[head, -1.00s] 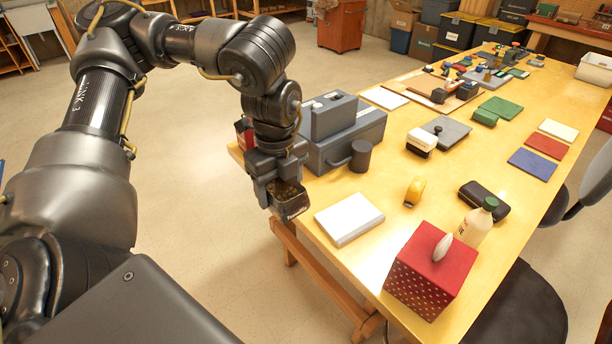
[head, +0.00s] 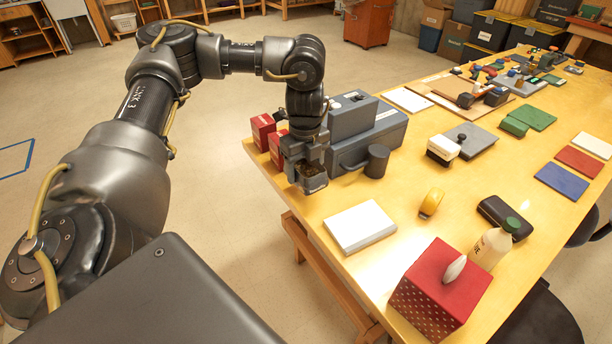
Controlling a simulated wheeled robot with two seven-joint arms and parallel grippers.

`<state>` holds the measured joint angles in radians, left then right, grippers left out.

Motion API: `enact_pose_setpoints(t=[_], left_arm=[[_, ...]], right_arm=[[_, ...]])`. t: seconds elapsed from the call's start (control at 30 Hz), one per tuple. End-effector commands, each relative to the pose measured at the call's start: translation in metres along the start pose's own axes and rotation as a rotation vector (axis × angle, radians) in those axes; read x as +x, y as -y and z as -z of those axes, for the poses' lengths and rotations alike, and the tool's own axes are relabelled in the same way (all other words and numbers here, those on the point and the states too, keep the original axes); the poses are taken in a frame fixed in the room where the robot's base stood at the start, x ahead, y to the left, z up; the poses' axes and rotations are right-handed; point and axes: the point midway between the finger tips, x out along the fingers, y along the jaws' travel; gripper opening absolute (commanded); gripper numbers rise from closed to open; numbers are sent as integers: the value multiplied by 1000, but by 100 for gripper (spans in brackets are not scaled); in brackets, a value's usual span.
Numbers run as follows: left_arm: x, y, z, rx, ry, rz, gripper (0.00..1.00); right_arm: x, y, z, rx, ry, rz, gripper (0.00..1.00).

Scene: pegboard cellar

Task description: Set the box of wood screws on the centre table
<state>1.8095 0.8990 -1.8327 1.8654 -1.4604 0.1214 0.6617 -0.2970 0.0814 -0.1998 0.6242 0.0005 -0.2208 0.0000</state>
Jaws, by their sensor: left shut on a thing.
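The box of wood screws (head: 312,181) is a small dark open-topped box with brownish screws inside. My left gripper (head: 307,163) is shut on it, pointing down, near the left edge of the long yellow wooden table (head: 294,207). The box appears just above or at the tabletop; I cannot tell whether it touches. It is in front of a grey case and left of a dark mug. My right gripper does not show.
Close to the gripper are two red boxes (head: 263,131), the grey case (head: 379,130) and the dark mug (head: 377,161). A white book (head: 360,227), yellow tape (head: 431,203) and red tissue box (head: 440,287) lie nearer. Bare wood shows between the box and the book.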

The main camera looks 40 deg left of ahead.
Motion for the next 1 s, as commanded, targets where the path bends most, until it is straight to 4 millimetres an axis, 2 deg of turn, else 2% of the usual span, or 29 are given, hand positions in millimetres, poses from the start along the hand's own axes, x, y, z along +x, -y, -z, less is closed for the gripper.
enact_pose_setpoints(t=[0.13, 0.47, 0.7, 1.0], left_arm=[[20, 11, -13, -2, -1, 3, 18], [30, 17, -20, -1, -1, 4, 18], [60, 18, -22, -1, -2, 2, 18], [63, 18, -23, 0, -1, 5, 18]], right_arm=[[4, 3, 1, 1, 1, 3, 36], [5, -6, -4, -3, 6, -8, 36], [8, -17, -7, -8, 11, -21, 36], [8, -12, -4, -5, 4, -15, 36]])
